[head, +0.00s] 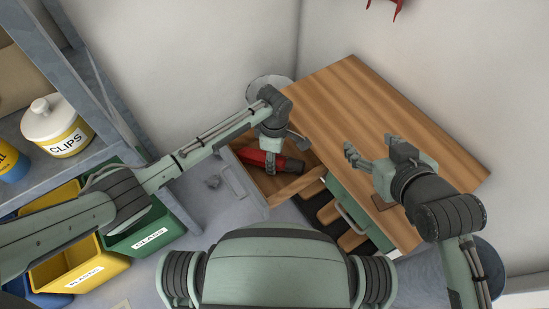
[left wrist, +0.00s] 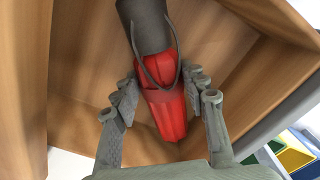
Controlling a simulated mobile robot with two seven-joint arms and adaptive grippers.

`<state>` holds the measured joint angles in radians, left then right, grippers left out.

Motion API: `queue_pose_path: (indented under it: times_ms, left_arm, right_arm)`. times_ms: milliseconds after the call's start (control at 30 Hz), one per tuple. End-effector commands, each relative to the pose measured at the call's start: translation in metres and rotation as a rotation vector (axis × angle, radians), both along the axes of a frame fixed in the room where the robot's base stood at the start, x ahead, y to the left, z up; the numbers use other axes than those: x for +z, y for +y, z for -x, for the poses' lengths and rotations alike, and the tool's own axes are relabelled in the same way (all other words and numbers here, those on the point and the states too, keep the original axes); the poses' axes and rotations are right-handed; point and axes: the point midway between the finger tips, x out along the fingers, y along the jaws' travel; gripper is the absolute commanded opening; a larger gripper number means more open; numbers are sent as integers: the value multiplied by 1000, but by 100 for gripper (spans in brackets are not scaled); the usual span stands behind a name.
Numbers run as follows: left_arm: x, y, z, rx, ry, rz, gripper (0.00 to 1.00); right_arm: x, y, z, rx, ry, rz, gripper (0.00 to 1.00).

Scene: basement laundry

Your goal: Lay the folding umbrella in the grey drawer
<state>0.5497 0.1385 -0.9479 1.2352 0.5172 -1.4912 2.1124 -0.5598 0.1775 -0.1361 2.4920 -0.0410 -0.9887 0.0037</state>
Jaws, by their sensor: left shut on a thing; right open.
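The folding umbrella (head: 255,157) is red with a dark handle (head: 295,165). It lies at the open grey drawer (head: 234,182), within its wooden walls in the head view. My left gripper (head: 271,160) is shut on its red part from above. In the left wrist view the fingers (left wrist: 163,95) stand on both sides of the umbrella (left wrist: 165,115), and a strap loops over it. Drawer walls surround it; I cannot tell if it touches the floor. My right gripper (head: 369,148) is open and empty above the wooden top.
The wooden top (head: 350,90) is clear. A green drawer front (head: 350,205) with a pale handle is to the right of the grey drawer. Green (head: 145,235) and yellow (head: 85,275) bins stand at left, below a shelf with a clips jar (head: 57,127).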

Motion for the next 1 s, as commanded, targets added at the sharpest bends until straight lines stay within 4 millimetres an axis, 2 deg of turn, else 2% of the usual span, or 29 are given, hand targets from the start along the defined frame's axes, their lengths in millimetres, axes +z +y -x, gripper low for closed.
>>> queue_pose_path:
  times_ms: [367, 400, 533, 833, 933, 1000]
  left_arm:
    - [-2, -1, 0, -1, -1, 0, 3]
    - [-3, 0, 0, -1, -1, -1, 48]
    - [-3, 0, 0, -1, -1, -1, 64]
    - [-2, 0, 0, -1, -1, -1, 64]
    - [4, -1, 0, -1, -1, 1, 64]
    - [10, -1, 0, -1, -1, 1, 64]
  right_arm:
    - [0, -1, 1, -1, 6, 2, 63]
    - [-1, -1, 1, -2, 6, 2, 63]
    - [-1, -1, 1, -2, 6, 2, 63]
    - [-1, -1, 1, -2, 6, 2, 63]
    - [1, -1, 0, -2, 3, 2, 63]
    - [-6, -7, 7, -13, 48, 17, 63]
